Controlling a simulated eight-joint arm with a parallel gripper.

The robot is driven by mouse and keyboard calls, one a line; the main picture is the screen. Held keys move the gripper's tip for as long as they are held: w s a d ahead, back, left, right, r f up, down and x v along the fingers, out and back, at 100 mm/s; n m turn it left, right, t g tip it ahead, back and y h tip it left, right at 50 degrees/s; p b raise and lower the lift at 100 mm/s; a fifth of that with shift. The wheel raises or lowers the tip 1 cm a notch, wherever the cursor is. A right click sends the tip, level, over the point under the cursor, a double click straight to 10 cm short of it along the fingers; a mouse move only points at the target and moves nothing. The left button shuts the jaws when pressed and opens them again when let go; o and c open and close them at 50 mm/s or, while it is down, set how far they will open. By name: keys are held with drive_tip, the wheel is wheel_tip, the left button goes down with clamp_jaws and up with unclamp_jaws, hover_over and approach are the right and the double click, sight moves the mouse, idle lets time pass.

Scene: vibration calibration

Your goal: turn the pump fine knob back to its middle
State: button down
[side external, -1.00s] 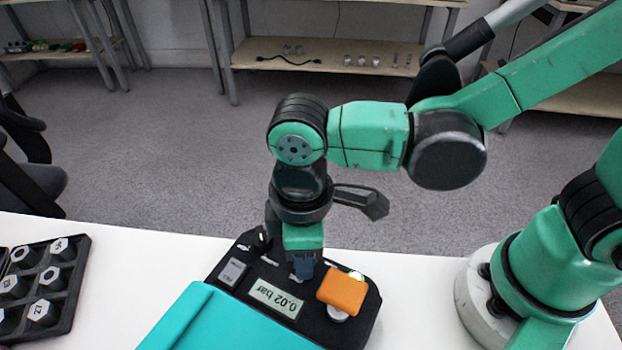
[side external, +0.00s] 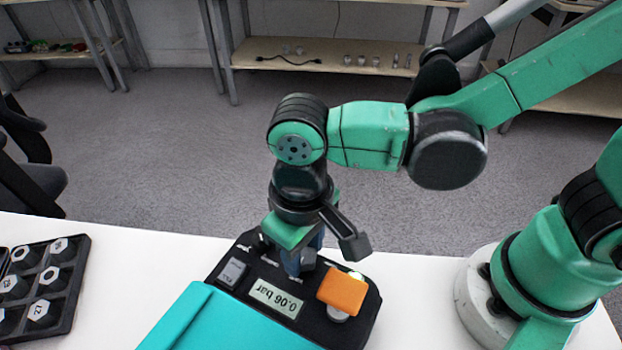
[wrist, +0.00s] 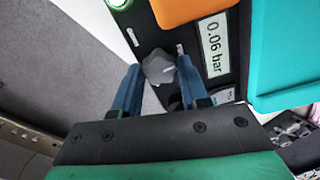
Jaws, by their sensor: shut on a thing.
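The pump (side external: 350,317) is a black unit on the white table, with a display (side external: 277,299) reading 0.06 bar. The display also shows in the wrist view (wrist: 214,46). The grey fine knob (wrist: 158,69) sits between the two blue fingers of my gripper (wrist: 160,72) in the wrist view. My gripper (side external: 303,268) points down over the pump in the side view and is shut on the knob. In the side view the fingers largely hide the knob.
An orange block (side external: 342,291) sits on the pump, right of my gripper, by a green light (side external: 356,275). A teal case (side external: 225,320) lies in front. A black tray (side external: 45,285) with several hex pieces stands at left. The table between tray and pump is clear.

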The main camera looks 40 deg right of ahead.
sight(304, 254)
idle(0.3)
drive_tip(key=shift+c, duration=2.2)
unclamp_jaws()
drive_tip(key=shift+r, duration=2.8)
drive_tip(key=w+d+m+t, duration=0.1)
drive_tip(key=w+d+t, duration=0.1)
drive_tip(key=d, duration=0.7)
drive_tip(key=w+d+r+m+t, duration=0.1)
drive_tip(key=w+d+t, duration=0.2)
drive_tip(key=d, duration=0.6)
drive_tip(key=shift+w+d+r+t, duration=0.2)
drive_tip(key=shift+w+d+t, duration=0.1)
drive_tip(key=shift+t, duration=0.7)
